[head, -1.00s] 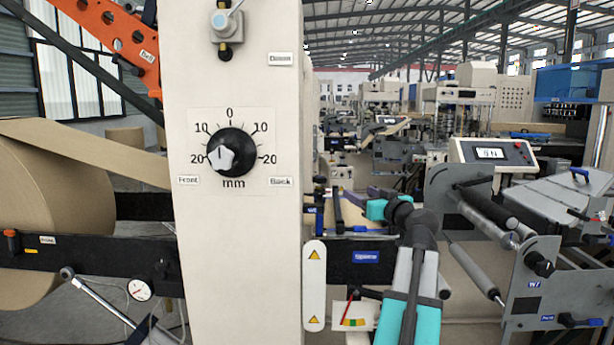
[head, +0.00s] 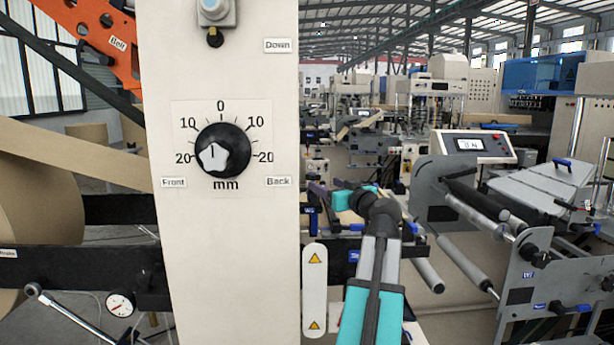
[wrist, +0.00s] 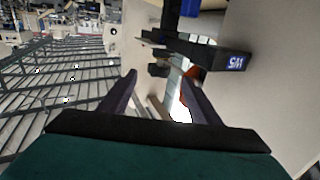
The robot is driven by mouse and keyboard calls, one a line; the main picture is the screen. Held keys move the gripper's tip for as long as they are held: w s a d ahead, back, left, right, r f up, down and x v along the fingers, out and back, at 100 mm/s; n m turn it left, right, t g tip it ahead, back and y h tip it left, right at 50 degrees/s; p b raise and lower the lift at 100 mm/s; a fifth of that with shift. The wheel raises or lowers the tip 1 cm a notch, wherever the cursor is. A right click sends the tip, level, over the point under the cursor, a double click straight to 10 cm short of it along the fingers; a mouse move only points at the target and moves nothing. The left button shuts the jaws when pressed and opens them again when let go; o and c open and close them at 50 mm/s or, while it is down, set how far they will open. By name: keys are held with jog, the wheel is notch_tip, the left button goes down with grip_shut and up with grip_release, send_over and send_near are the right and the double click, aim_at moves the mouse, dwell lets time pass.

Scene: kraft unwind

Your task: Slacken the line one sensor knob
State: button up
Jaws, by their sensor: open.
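My gripper (head: 330,188) shows small in the head view, beyond the teal end of my arm, right of the cream column. Its dark fingers are spread and empty in the wrist view (wrist: 160,78). A small dark block (wrist: 158,70) shows in the gap between the fingertips; I cannot tell if it is a knob, and I see no contact. A large black dial knob (head: 222,151) with a white pointer sits on the column, scaled in mm, its pointer at the lower left. No knob is readably labelled as the line one sensor knob.
The cream column (head: 225,270) stands just left of my arm. A grey roller frame (head: 520,280) with a black knob (head: 536,256) stands at the right. A dark bar with a blue label (wrist: 225,60) lies close beyond the right finger in the wrist view. A paper roll (head: 35,215) is at left.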

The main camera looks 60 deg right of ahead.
aim_at(309, 175)
jog(key=shift+d, duration=0.1)
jog(key=p+x, duration=0.2)
jog(key=x, duration=1)
jog(key=shift+p, duration=0.4)
jog(key=shift+x, duration=0.8)
